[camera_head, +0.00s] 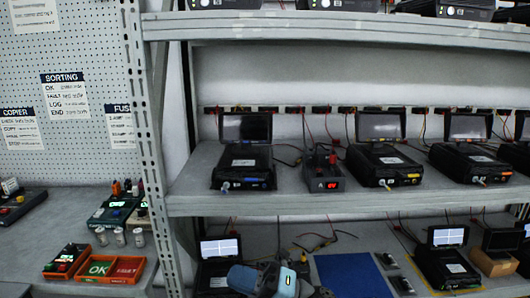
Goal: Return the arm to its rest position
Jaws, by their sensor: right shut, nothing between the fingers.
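My right arm comes in at the bottom edge, left of the picture's middle, with blue-grey and dark parts. My right gripper (272,278) is small and partly cut off by the lower edge. It is shut with nothing between its fingers. It is in front of the lower shelf, near a device with a lit screen (220,248), and overlaps part of that shelf's front. I cannot tell how far it is from the shelf. My left gripper is not in view.
A metal rack post (150,150) and the middle shelf (330,204) stand ahead. Black devices with screens (244,168) line the shelf. A blue mat (352,276) lies on the lower shelf. Orange trays (125,269) sit on the left bench.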

